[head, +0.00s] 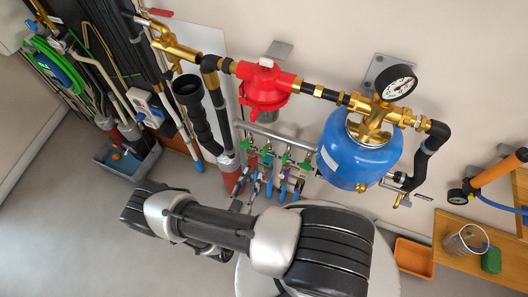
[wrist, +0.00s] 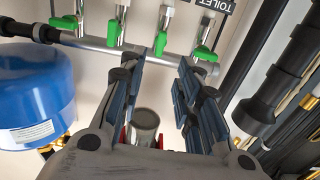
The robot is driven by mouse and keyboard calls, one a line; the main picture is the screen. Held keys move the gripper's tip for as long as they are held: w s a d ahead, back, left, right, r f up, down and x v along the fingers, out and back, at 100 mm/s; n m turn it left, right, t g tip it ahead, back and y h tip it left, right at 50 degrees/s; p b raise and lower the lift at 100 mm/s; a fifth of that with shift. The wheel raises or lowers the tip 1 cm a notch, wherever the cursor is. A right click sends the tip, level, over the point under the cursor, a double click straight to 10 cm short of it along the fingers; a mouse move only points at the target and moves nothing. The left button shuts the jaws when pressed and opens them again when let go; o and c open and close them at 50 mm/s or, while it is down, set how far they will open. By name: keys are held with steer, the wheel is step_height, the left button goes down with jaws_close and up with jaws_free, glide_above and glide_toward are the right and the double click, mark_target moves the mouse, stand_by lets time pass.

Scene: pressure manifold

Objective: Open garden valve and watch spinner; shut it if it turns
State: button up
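A grey manifold bar carries a row of green-handled valves (head: 267,158) below the red regulator in the head view. The same green handles show in the wrist view, such as one handle (wrist: 160,42) just beyond my fingertips and another (wrist: 205,53) at the right. One label reads TOILET (wrist: 228,5); I cannot tell which valve is the garden one. My gripper (wrist: 163,72) is open and empty, its blue-padded fingers pointing at the valve row, apart from the handles as far as I see. I cannot make out a spinner.
A blue tank (head: 360,150) with a gauge (head: 396,82) stands right of the valves. The red regulator (head: 265,87) sits above left. Black pipes (wrist: 275,95) stand close on the wrist view's right. An orange tray (head: 413,258) lies lower right.

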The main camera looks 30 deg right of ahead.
mark_target(263, 154)
steer(key=b+x, duration=0.2)
steer(key=x, duration=1)
steer(key=shift+c, duration=0.3)
jaws_close()
